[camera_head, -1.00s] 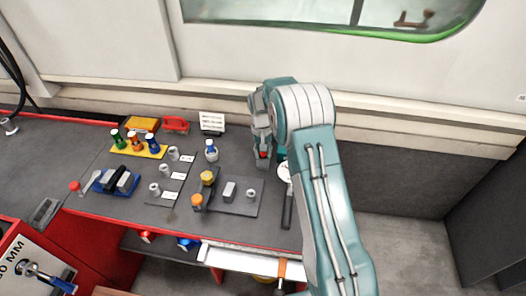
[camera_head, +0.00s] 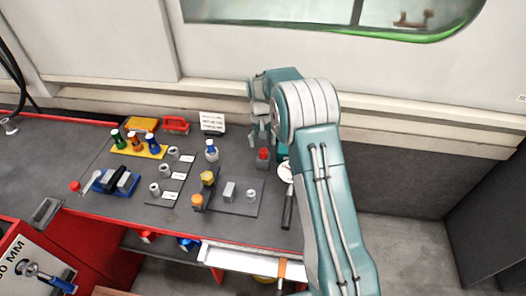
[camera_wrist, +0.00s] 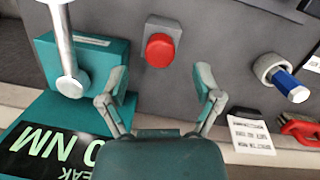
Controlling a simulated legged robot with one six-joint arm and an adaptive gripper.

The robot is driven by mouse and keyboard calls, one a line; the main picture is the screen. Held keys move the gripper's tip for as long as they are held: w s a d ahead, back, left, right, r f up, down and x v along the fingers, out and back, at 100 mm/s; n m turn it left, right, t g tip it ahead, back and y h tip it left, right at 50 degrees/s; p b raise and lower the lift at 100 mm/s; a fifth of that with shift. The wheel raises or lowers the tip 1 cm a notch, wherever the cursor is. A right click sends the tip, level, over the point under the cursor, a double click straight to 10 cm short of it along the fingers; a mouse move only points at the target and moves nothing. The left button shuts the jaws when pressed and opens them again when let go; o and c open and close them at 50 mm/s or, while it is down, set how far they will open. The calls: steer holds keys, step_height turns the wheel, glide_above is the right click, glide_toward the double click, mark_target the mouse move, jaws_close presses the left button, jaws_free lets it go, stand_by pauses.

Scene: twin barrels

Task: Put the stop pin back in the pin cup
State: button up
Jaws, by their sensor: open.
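A red-headed pin (camera_head: 263,152), which I take to be the stop pin, stands in a small dark square cup (camera_head: 263,163) at the back right of the bench. In the wrist view the round red head (camera_wrist: 160,50) sits in the grey square cup (camera_wrist: 164,24); the pin's shaft is hidden. My gripper (camera_wrist: 160,76) is open, with one finger on each side of the red head in the picture and apart from it. In the head view my gripper (camera_head: 262,138) hangs above and behind the cup, empty.
A teal tester (camera_wrist: 98,58) with a metal rod stands close to the cup. A blue-topped bottle (camera_head: 211,151) and a white card (camera_head: 212,122) are to the left. A grey plate with blocks (camera_head: 240,207) lies in front. Another red knob (camera_head: 75,186) is far left.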

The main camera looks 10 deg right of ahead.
step_height(320, 180, up, 7)
steer(key=w, duration=0.1)
stand_by(0.6)
steer(key=s+r+t, duration=0.4)
steer(key=s+r, duration=1.3)
steer(key=r, duration=0.1)
steer(key=s+n+t, duration=0.1)
steer(key=s+t, duration=0.2)
steer(key=s, duration=1.6)
steer(key=shift+s+f, duration=0.35)
steer(key=shift+f, duration=0.1)
